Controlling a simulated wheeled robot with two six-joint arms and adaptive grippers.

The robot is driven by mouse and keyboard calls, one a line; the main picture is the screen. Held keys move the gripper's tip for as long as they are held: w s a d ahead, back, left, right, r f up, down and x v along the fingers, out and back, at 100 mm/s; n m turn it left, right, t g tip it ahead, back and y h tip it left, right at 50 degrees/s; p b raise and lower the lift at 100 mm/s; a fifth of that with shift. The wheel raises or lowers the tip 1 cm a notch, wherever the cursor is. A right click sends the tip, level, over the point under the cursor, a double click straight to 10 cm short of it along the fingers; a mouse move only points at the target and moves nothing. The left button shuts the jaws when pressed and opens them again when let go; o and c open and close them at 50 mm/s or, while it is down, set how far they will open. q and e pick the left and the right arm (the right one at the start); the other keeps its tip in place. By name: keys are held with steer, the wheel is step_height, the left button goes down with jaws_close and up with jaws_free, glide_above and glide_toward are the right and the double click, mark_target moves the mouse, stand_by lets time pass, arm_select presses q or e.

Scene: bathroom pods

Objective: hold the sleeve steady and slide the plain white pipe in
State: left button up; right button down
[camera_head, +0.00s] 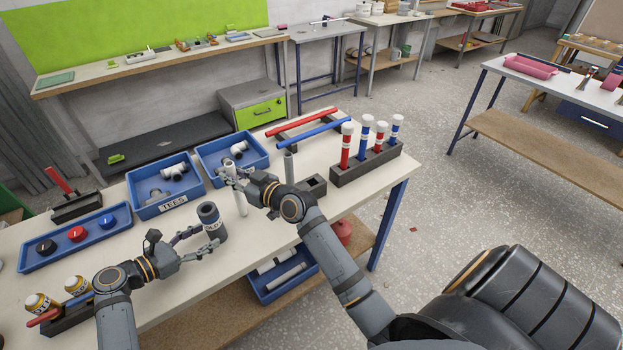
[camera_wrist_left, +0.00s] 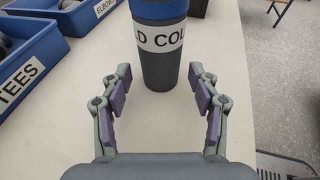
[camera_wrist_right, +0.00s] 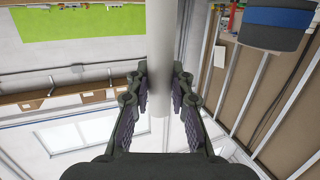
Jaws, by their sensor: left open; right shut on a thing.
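The sleeve (camera_head: 212,222) is a dark grey cylinder with a white label, standing upright on the bench. In the left wrist view the sleeve (camera_wrist_left: 158,62) shows a blue band and part of the word COLD. My left gripper (camera_head: 203,241) is open, its fingers on either side of the line to the sleeve, with gaps and no contact seen. My right gripper (camera_head: 230,174) is shut on the plain white pipe (camera_head: 241,203), which hangs upright, to the right of the sleeve. The pipe (camera_wrist_right: 162,45) runs between the fingers in the right wrist view.
Blue bins of tees (camera_head: 150,208) and elbows (camera_head: 208,156) stand behind the sleeve. A tray (camera_head: 60,253) with coloured caps lies left. A dark rack (camera_head: 380,167) holds red and blue pipes at right. A grey upright pipe (camera_head: 289,168) stands near a dark block (camera_head: 313,188).

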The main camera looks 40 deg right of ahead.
mark_target(212, 233)
arm_select(q)
steer(key=shift+b+x, duration=0.3)
steer(key=shift+x, duration=1.4)
arm_select(e)
steer(key=shift+f, duration=0.35)
arm_select(q)
steer(key=shift+c, duration=0.6)
steer(key=c, duration=0.9)
